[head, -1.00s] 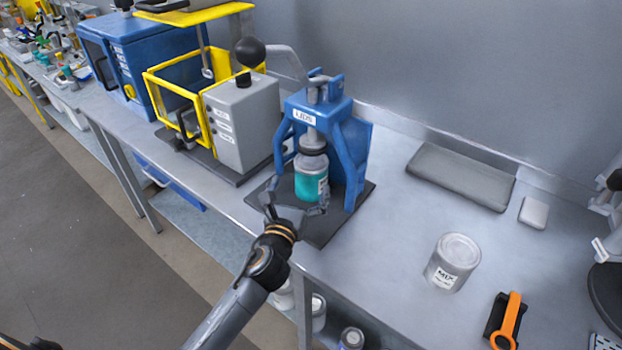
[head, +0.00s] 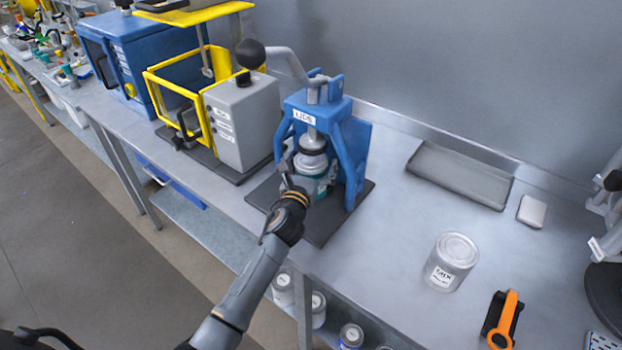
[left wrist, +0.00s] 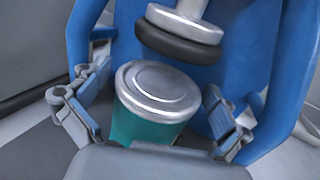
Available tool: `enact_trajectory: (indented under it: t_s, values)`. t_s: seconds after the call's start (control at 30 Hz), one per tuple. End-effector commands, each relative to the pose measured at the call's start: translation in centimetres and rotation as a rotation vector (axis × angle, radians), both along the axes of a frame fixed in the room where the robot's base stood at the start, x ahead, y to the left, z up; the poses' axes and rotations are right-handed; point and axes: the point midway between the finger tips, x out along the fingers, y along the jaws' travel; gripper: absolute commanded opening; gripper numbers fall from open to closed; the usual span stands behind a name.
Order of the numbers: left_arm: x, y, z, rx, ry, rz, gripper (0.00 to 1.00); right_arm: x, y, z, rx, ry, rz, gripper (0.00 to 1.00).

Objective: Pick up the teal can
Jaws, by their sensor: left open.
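The teal can (head: 318,187) stands upright under the plunger of the blue lid press (head: 354,150). Its silver lid and teal side also show in the left wrist view (left wrist: 150,133). The press's black pad (left wrist: 178,38) hangs above the lid, with a gap in the wrist view. My left gripper (head: 307,180) is at the can, in front of the press. In the left wrist view its open fingers (left wrist: 155,110) stand on either side of the can, with space between each finger and the can. The can's lower part is hidden by the gripper. My right gripper is not in view.
A grey machine with a yellow frame (head: 242,120) stands left of the press. A MIX can (head: 452,262), an orange-handled tool (head: 505,318) and a grey tray (head: 460,175) are to the right. The press's blue legs stand close to my fingers. The bench right of the press is mostly clear.

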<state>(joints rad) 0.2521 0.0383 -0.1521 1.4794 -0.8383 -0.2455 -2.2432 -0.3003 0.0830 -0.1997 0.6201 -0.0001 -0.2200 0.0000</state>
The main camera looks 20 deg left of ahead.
Motion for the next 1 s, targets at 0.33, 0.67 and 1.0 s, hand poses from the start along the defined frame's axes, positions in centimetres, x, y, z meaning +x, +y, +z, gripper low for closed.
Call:
enact_trajectory:
  t_s: [0.33,0.67,1.0]
  values:
    - [-0.1,0.0,0.0,0.0,0.001,0.0,0.43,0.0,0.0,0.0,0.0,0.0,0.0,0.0]
    - [0.0,0.0,0.2,0.0,-0.003,0.0,0.18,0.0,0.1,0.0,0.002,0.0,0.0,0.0]
    - [0.0,0.1,2.7,0.003,-0.008,-0.001,0.18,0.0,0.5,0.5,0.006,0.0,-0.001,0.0]
